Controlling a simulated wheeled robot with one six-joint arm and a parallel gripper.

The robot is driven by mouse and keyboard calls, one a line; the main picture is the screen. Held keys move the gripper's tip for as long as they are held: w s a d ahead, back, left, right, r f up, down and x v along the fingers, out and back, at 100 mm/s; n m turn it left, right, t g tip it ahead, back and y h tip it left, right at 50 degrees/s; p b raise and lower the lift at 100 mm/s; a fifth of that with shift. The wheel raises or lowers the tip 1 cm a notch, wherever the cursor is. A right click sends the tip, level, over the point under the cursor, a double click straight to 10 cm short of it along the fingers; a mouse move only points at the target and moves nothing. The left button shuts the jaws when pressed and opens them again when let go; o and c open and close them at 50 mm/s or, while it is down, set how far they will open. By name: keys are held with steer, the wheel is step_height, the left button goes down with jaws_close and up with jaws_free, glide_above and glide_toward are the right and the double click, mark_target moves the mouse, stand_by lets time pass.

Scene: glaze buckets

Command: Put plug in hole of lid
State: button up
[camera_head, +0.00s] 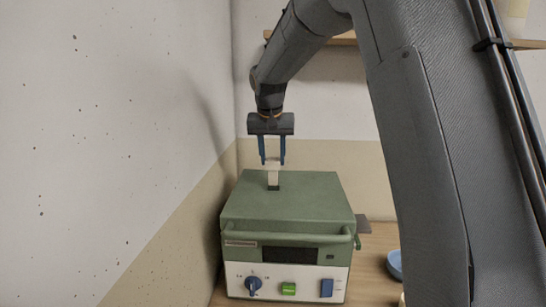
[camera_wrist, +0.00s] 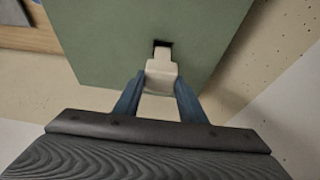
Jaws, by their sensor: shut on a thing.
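A pale plug (camera_wrist: 160,76) is held between the two blue fingers of my gripper (camera_wrist: 160,88); it also shows in the head view (camera_head: 273,176). My gripper (camera_head: 272,162) is shut on it, above the lid. The green lid (camera_head: 315,197) tops a box-shaped device and is closed; it fills much of the wrist view (camera_wrist: 110,40). A dark square hole (camera_wrist: 162,43) is in the lid. The plug's narrow end overlaps the near part of the hole in the wrist view. I cannot tell whether the tip is inside it or just above.
A wall (camera_head: 110,140) stands close on the left. A blue round thing (camera_head: 394,264) lies at the right.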

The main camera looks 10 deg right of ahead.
mark_target(273, 169)
steer(key=shift+f, duration=0.45)
stand_by(0.4)
steer(key=shift+f+b, duration=0.45)
steer(key=shift+f, duration=0.3)
steer(key=shift+f, duration=0.15)
steer(key=shift+f+b, duration=0.45)
steer(key=shift+f, duration=0.4)
steer(key=shift+f, duration=0.15)
steer(key=shift+f, duration=0.45)
steer(key=shift+f+b, duration=0.35)
steer(key=shift+f, duration=0.15)
stand_by(0.4)
